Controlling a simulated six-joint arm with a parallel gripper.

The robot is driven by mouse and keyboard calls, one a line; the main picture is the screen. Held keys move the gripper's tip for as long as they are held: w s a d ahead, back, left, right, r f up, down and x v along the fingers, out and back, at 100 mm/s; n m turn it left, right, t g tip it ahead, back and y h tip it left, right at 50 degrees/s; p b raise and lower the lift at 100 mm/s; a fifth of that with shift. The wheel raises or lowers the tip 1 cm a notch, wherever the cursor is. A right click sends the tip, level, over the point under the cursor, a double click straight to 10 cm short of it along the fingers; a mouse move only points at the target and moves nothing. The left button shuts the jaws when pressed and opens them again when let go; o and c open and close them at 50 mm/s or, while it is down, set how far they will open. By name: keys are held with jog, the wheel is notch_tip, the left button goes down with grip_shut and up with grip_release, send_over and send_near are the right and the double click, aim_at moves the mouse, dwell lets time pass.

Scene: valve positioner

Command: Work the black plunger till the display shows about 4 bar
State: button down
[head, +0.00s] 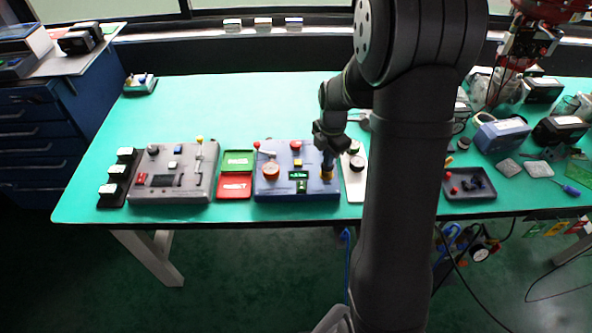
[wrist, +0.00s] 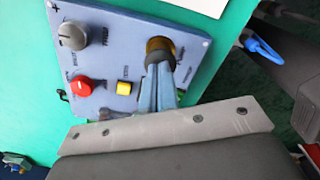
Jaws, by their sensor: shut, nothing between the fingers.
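The blue positioner box (head: 262,190) stands on the green bench, left of my arm. Its small display (head: 299,176) shows green characters too small to read. The black plunger (wrist: 157,55) with its brass collar (wrist: 160,45) is at the box's right end in the head view, where the collar (head: 327,174) shows low under the fingers. My gripper (wrist: 160,68) is shut and empty, its blue-grey fingertips at the plunger's top. Whether they touch it I cannot tell. In the head view my gripper (head: 328,160) points down over the collar.
A yellow button (wrist: 124,88), a red knob (wrist: 82,88) and a grey knob (wrist: 73,36) sit on the same panel. Green and red trays (head: 235,187) and a grey device (head: 175,172) stand to the left. A dark tray (head: 480,192) lies to the right.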

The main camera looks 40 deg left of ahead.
jog(key=shift+r, duration=1.7)
jog(key=shift+f, duration=1.7)
jog(key=shift+r, duration=0.1)
jog(key=shift+r, duration=1.6)
